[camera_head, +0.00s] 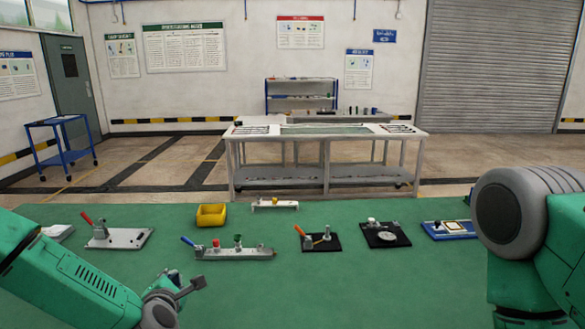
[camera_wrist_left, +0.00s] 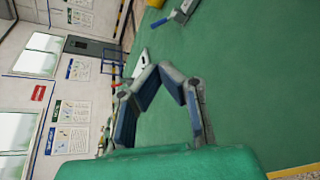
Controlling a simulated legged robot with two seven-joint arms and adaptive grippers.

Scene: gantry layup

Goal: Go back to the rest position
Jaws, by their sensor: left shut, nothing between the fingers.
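My left gripper (camera_head: 186,286) is low over the green table (camera_head: 300,290), at the lower left of the head view. In the left wrist view its fingers (camera_wrist_left: 159,70) meet at the tips, with nothing between them. It is apart from the fixtures on the table. My right arm shows large at the right edge of the head view, and its gripper is out of the picture.
Along the table stand a red-handled clamp plate (camera_head: 120,238), a yellow bin (camera_head: 211,215), a long metal fixture (camera_head: 228,253), two black-based fixtures (camera_head: 321,243) (camera_head: 385,235) and a blue tray (camera_head: 449,230). The table's front middle is clear.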

